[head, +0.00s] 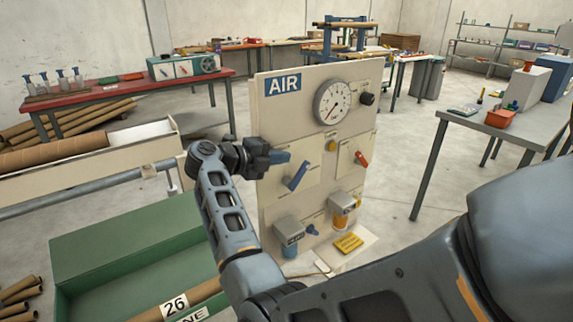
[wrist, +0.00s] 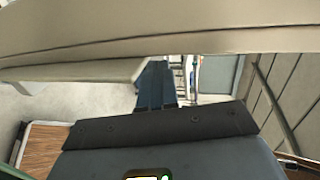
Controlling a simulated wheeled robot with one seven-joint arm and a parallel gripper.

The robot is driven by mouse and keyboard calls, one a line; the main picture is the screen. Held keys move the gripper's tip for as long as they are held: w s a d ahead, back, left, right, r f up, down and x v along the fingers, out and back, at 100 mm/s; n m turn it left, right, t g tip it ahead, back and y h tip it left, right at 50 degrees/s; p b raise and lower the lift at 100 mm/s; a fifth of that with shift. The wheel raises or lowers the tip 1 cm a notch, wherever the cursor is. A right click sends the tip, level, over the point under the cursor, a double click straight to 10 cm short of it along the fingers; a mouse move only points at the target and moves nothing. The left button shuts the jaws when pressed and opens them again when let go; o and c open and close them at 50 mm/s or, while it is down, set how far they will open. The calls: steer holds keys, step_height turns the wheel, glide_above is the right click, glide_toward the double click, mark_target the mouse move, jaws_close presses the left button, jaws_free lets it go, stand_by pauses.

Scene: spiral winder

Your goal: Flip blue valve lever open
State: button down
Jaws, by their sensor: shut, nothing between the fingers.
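The blue valve lever (head: 298,176) is on the left side of the cream AIR panel (head: 300,117). It slants, with its upper end to the right. My gripper (head: 286,157) is at the panel's left side, its fingers pointing right, just above and left of the lever. The fingers are shut and hold nothing. I cannot tell whether they touch the lever or the panel. In the wrist view the closed blue fingers (wrist: 155,85) show at the middle, and the lever cannot be made out.
A round gauge (head: 332,102), a black knob (head: 367,98) and a red lever (head: 361,159) are on the same panel. Below the blue lever are two grey-topped units and a yellow tag (head: 348,242). A green bin (head: 105,235) stands at lower left. Open floor lies right of the panel.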

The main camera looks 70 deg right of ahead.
steer(key=w+a+r+b, duration=0.1)
steer(key=w+a+r, duration=0.2)
steer(key=a+r, duration=0.1)
steer(key=shift+a+r, duration=0.4)
steer(key=shift+a, duration=0.2)
